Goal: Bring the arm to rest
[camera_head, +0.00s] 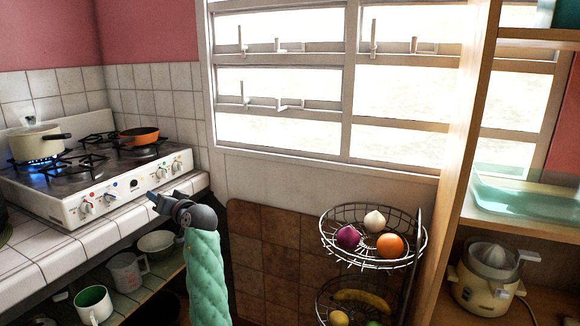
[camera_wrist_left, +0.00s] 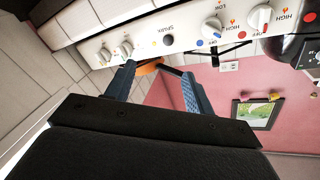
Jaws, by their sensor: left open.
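My left gripper (camera_head: 155,201) is in front of the stove's knob panel in the head view, at the end of my green-sleeved arm. In the left wrist view its two blue-grey fingers (camera_wrist_left: 158,72) stand apart with nothing held between them. The stove front with its knobs (camera_wrist_left: 165,39) lies beyond the fingers. The orange pan (camera_wrist_left: 149,66) shows partly past the fingertips. My right gripper is in neither view.
The stove (camera_head: 125,190) holds a cream pot (camera_head: 36,142) over a blue flame and an orange pan (camera_head: 139,135). A wire fruit basket (camera_head: 375,262) stands right of my arm. A wooden shelf (camera_head: 468,130) with a juicer (camera_head: 488,280) stands at the right.

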